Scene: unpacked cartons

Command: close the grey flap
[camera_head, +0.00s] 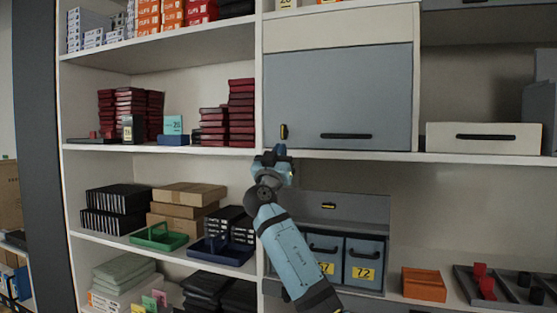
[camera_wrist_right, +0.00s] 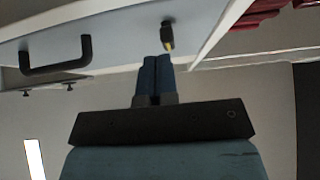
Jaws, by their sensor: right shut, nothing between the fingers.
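The grey flap (camera_head: 338,92) is a large panel under a cream strip in the upper middle of the head view. It hangs down to about shelf level, with a black bar handle (camera_head: 346,136) low on it and a small black and yellow latch (camera_head: 284,131) at its lower left corner. I cannot tell whether it sits fully flush. In the right wrist view the flap (camera_wrist_right: 110,28) fills the upper left, with the latch (camera_wrist_right: 168,36) just beyond my fingertips. My right gripper (camera_head: 281,150) is shut and empty, just below the latch; its blue fingers (camera_wrist_right: 157,70) point at it.
Below are another grey panel (camera_head: 355,207) and grey bins (camera_head: 364,262) with number labels. A white drawer box (camera_head: 484,137) stands to the right, and dark red boxes (camera_head: 241,110) to the left. An orange tray (camera_head: 424,285) is at lower right. The shelf around it has free room.

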